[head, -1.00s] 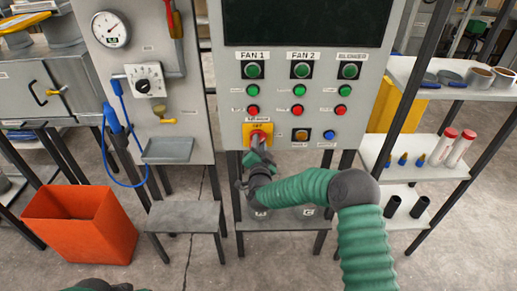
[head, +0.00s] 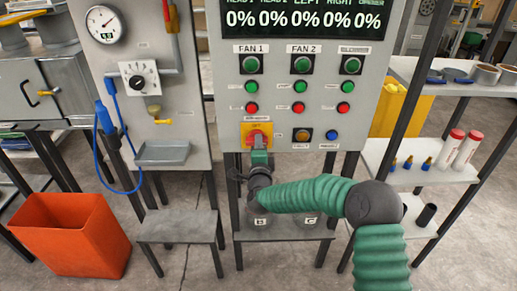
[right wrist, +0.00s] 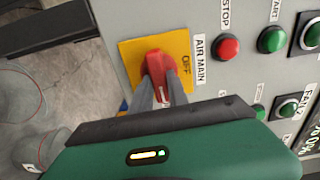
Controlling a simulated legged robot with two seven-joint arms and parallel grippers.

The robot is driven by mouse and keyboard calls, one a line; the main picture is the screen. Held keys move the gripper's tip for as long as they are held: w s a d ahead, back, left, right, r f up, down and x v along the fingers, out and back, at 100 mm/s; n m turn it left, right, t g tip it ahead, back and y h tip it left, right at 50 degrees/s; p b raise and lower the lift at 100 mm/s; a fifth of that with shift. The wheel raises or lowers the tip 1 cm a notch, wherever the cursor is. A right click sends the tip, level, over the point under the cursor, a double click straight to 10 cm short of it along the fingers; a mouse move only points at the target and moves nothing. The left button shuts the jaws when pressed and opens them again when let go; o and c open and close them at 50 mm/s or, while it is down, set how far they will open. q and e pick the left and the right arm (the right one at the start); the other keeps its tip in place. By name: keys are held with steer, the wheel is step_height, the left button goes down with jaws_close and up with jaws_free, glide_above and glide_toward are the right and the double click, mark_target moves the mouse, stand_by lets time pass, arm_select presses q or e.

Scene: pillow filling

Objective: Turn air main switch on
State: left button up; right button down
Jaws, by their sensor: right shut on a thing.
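The air main switch (head: 258,135) is a red knob on a yellow plate at the lower left of the grey control panel (head: 365,75). In the right wrist view the red knob (right wrist: 157,66) shows on its yellow plate (right wrist: 132,52), beside the words OFF and AIR MAIN. My right gripper (head: 259,153) reaches up to the switch from below. Its two fingers (right wrist: 165,88) are shut on the red knob, one on each side. They hide part of it, and I cannot tell its exact turn. My left gripper is not in view.
The panel's display (head: 305,18) is lit with several 0% readings. Fan and blower buttons (head: 300,87) sit above and right of the switch. A grey stool (head: 180,227), an orange bin (head: 68,235) and a shelf rack (head: 445,175) stand nearby.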

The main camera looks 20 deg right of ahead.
steer(key=shift+f+m, duration=0.25)
steer(key=shift+m, duration=0.05)
steer(key=c, duration=1.4)
jaws_free()
steer(key=shift+o, duration=0.6)
steer(key=shift+d, duration=0.1)
steer(key=shift+r, duration=0.1)
steer(key=v, duration=1.7)
steer(key=shift+w, duration=0.1)
